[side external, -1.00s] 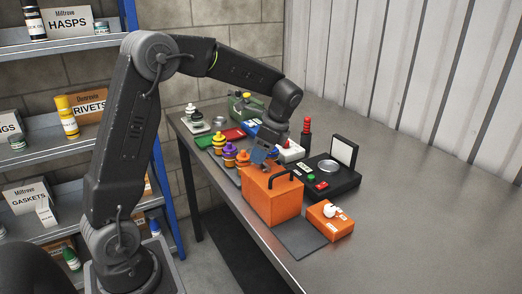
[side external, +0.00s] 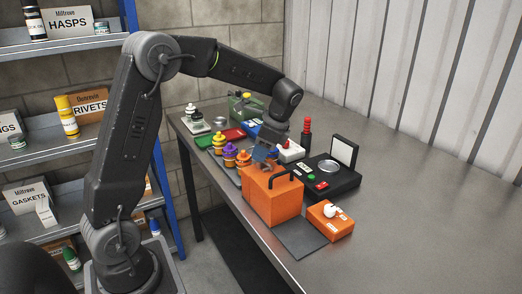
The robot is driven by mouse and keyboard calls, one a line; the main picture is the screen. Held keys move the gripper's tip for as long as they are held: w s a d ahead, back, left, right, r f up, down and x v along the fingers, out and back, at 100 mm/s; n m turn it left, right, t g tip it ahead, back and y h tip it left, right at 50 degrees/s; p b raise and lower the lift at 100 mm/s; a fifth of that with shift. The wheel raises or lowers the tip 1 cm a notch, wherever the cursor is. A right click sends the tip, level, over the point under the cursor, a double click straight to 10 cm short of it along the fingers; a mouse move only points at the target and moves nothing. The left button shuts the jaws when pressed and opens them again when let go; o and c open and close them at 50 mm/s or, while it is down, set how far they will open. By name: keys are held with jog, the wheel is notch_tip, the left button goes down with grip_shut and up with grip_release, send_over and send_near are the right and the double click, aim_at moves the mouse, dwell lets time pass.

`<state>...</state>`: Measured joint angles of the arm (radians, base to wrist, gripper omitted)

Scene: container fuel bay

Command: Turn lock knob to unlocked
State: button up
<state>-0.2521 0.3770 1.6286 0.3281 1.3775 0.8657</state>
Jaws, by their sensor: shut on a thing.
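An orange box (side external: 272,203) with a black carry handle stands on the table in the side external view. My gripper (side external: 266,163) points down at the far left part of its top, beside the handle. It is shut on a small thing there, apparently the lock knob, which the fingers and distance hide. I cannot read the knob's angle. A smaller orange box (side external: 330,220) with a white knob-like part (side external: 330,210) on top stands to the right, apart from my gripper.
A black case (side external: 335,184) with a raised lid and a red-topped bottle (side external: 306,134) stand behind. Purple and yellow bottles (side external: 231,155) stand close left of my gripper. A grey mat (side external: 298,240) lies in front. The table's right side is clear.

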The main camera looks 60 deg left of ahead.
jog(key=n+h, duration=0.1)
jog(key=n, duration=0.3)
jog(key=shift+w+a+g, duration=0.1)
jog(key=shift+g, duration=0.3)
jog(key=n+h, duration=0.2)
jog(key=n, duration=0.2)
jog(key=shift+n, duration=0.3)
jog(key=n+h, duration=0.1)
jog(key=n, duration=0.3)
jog(key=shift+a+h, duration=0.1)
jog(key=shift+h, duration=0.3)
jog(key=shift+n+t+h, duration=0.5)
jog(key=shift+n+h, duration=0.2)
jog(key=shift+n, duration=1.6)
jog(key=shift+a, duration=0.1)
jog(key=shift+f, duration=0.1)
jog(key=o, duration=0.8)
jog(key=shift+o, duration=0.5)
